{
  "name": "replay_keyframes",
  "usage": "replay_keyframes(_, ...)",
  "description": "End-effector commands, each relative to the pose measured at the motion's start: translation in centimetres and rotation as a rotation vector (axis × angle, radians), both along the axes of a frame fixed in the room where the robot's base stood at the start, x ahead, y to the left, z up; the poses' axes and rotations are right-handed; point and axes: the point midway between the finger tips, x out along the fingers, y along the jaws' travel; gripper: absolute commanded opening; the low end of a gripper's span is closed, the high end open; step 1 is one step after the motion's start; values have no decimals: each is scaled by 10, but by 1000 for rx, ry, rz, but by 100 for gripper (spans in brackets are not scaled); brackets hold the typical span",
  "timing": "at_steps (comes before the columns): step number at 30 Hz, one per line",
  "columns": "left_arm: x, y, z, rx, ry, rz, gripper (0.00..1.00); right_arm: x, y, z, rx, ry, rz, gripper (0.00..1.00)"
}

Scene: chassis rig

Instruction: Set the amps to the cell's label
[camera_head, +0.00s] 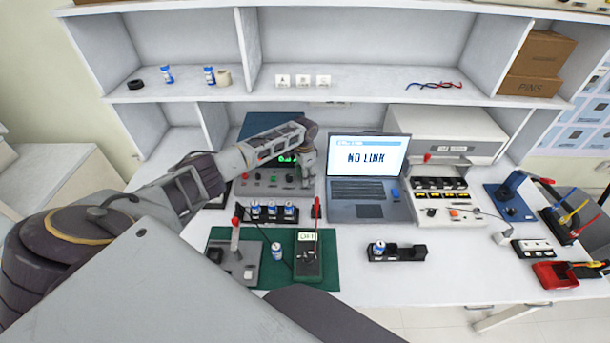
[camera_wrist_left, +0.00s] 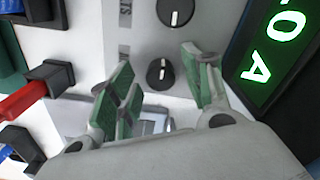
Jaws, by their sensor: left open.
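The grey power unit (camera_head: 248,186) stands left of the laptop, with a lit green display (camera_head: 287,160). In the left wrist view its display (camera_wrist_left: 278,48) shows turned characters ending in "0A", partly cut off. One black knob (camera_wrist_left: 160,74) lies between the fingers of my open left gripper (camera_wrist_left: 162,84); another knob (camera_wrist_left: 175,12) is just beyond. I cannot tell whether the fingers touch the nearer knob. In the head view the left gripper (camera_head: 307,172) is over the unit's right end. A blue-and-white cell (camera_head: 379,247) sits in a black holder (camera_head: 408,253); its label is unreadable. My right gripper is not in view.
The laptop (camera_head: 368,158) reads "NO LINK". Several cells stand in a rack (camera_head: 262,220) before the unit. A green mat (camera_head: 325,275) bears a meter (camera_head: 307,262), a lever device (camera_head: 235,265) and another cell (camera_head: 277,250). The front right bench is partly clear.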

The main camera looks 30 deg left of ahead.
Motion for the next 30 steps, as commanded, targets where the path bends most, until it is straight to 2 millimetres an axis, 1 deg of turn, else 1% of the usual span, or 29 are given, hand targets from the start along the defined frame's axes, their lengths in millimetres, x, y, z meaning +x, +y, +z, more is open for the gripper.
replay_keyframes(4,0,0,0,0,0,0,48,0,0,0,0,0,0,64)
replay_keyframes(12,0,0,0,0,0,0,13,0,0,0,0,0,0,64)
replay_keyframes(14,0,0,0,0,0,0,6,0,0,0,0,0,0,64)
replay_keyframes(15,0,0,0,0,0,0,3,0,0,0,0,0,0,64)
replay_keyframes(23,0,0,0,0,0,-14,3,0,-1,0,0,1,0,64)
replay_keyframes(30,0,0,0,-1,0,-81,3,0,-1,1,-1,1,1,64)
